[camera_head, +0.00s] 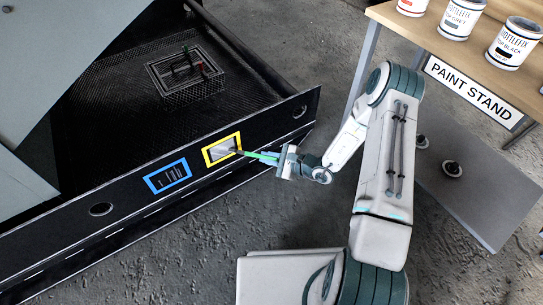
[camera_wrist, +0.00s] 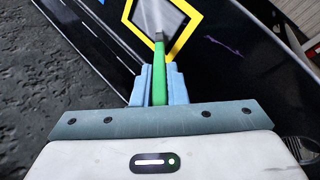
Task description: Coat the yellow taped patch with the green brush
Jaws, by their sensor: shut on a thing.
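The yellow taped patch (camera_head: 210,157) is a yellow frame on the black side panel of the enclosure, with a pale grey area inside it. It also shows at the top of the wrist view (camera_wrist: 186,38). My gripper (camera_head: 281,160) is shut on the green brush (camera_head: 262,156) and stands to the right of the patch. In the wrist view the brush's green handle (camera_wrist: 159,80) sticks forward from between the blue fingers (camera_wrist: 158,88). The brush tip lies over the yellow frame's area; I cannot tell whether it touches the surface.
A blue taped patch (camera_head: 167,176) is left of the yellow one on the same panel (camera_head: 130,190). The paint stand (camera_head: 425,38) with several paint cans is at the upper right. A small grated box (camera_head: 187,75) sits inside the enclosure. Bare floor lies below the panel.

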